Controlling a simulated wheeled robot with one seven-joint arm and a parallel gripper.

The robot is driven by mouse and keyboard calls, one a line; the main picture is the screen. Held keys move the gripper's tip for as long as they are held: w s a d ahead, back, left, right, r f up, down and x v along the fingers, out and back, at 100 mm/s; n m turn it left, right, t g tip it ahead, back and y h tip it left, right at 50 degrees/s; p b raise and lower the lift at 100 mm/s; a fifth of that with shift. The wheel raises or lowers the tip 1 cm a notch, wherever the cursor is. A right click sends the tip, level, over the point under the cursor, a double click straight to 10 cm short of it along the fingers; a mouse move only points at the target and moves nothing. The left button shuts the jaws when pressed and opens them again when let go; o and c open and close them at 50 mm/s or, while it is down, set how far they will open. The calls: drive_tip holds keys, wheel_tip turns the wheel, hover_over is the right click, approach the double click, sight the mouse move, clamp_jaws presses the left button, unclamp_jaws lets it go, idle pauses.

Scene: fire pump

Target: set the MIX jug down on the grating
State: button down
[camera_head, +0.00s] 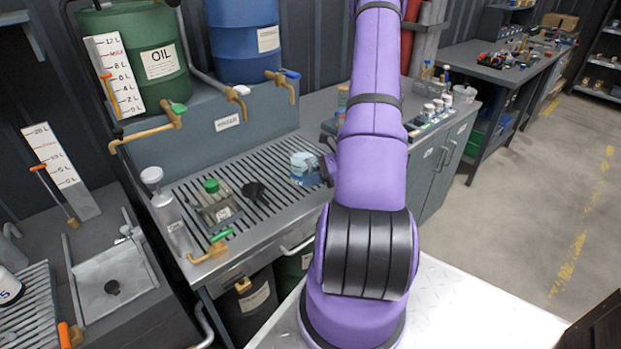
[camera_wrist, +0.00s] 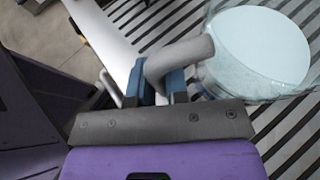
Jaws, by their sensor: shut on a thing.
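The MIX jug (camera_head: 303,170) is a clear jug with blue on its side, over the right part of the slatted grating (camera_head: 262,208). In the wrist view the jug (camera_wrist: 262,52) shows from above, with pale blue liquid inside and a grey handle. My gripper (camera_wrist: 157,86) is shut on that handle, its blue pads on either side. In the head view my arm hides most of the gripper. The jug looks about upright. I cannot tell whether its base touches the slats (camera_wrist: 165,20).
A grey block with a green cap (camera_head: 215,205) and a black funnel-like piece (camera_head: 255,192) stand on the grating left of the jug. A clear bottle (camera_head: 168,210) stands at the left end. Brass taps (camera_head: 238,92) hang over the back. Small jars (camera_head: 430,110) stand on the right counter.

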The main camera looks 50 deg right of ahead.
drive_tip(key=c, duration=1.1)
unclamp_jaws()
drive_tip(key=shift+f, duration=0.1)
